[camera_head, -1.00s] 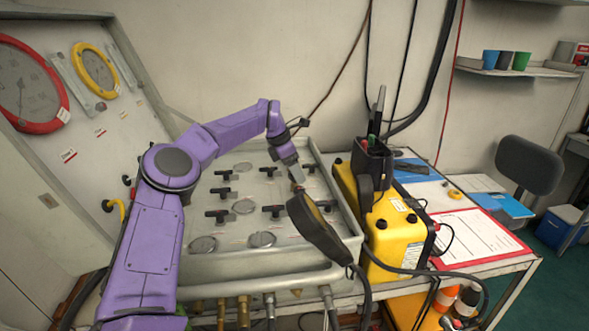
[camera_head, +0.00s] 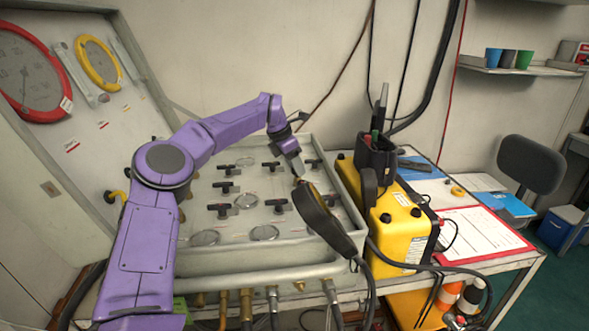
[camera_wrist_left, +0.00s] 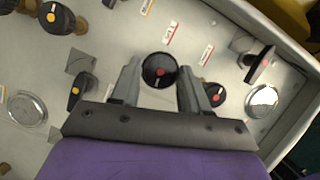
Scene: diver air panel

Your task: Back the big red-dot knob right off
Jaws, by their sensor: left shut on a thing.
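In the left wrist view a round black knob with a red dot (camera_wrist_left: 160,70) sits between the two fingers of my left gripper (camera_wrist_left: 156,88), which is shut on it. A second red-dot knob (camera_wrist_left: 213,94) is beside the right finger and partly hidden by it; it looks smaller. In the head view my left gripper (camera_head: 297,176) reaches down to the right part of the grey panel (camera_head: 190,240). The held knob is hard to make out there, close to the black handset. My right gripper is not in view.
A black handset (camera_head: 322,222) with a cable lies over the panel's right side, close to my gripper. Several black T-handles (camera_head: 277,205) and orange-dot knobs (camera_wrist_left: 55,17) surround the spot. A yellow case (camera_head: 400,240) stands right of the panel.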

